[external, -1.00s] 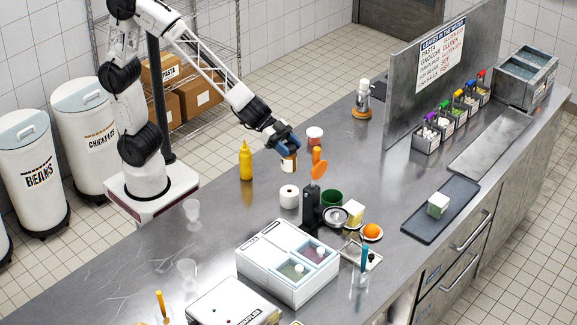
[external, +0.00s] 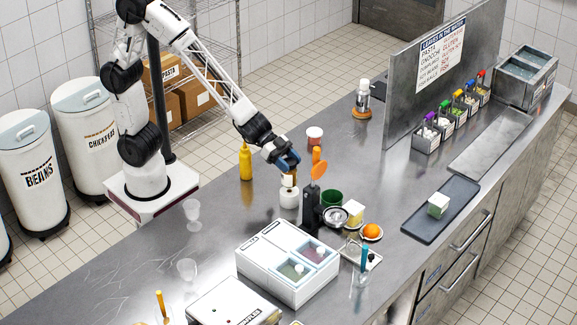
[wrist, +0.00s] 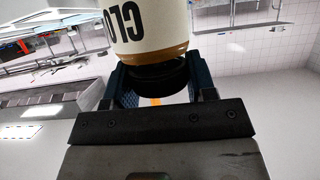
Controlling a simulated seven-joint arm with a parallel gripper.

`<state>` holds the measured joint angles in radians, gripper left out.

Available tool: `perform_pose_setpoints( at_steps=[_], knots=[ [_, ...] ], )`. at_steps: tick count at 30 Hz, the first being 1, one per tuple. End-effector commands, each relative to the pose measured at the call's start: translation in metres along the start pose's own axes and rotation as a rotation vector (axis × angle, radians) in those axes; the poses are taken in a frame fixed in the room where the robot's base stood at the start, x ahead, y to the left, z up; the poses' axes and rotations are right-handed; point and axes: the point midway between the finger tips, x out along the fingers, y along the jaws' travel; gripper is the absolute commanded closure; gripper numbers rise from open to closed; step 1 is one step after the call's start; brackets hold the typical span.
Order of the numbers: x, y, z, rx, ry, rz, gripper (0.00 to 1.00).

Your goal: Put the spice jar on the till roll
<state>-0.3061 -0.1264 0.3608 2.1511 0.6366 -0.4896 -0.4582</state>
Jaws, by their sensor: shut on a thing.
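The spice jar (external: 289,180) has a brown band and a dark cap. In the wrist view the jar (wrist: 150,28) shows a pale label with part of a word in dark letters. My gripper (external: 286,163) is shut on the jar at its dark cap; the fingers show on both sides of the cap in the wrist view (wrist: 162,82). The white till roll (external: 289,199) stands upright on the steel counter, directly below the jar. The jar looks upright and at or just above the roll's top; I cannot tell whether they touch.
A black stand with an orange top (external: 312,210) is close on the right of the roll. A green cup (external: 331,198) stands right.

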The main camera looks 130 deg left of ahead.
Motion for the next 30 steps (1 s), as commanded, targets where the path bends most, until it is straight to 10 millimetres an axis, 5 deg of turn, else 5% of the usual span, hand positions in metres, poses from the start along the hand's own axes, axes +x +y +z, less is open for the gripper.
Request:
perform_pose_setpoints(
  at_steps=[8, 23, 24, 28, 30],
  knots=[
    [0.01, 0.0, 0.025, -0.001, 0.0, 0.0, 0.8],
    [0.013, 0.0, 0.03, -0.001, 0.001, 0.0, 0.8],
    [0.012, 0.0, 0.03, -0.001, 0.0, 0.0, 0.43],
    [0.012, 0.0, 0.03, -0.001, 0.0, 0.0, 0.23],
    [0.012, 0.0, 0.03, -0.001, 0.0, 0.0, 0.23]
  ],
)
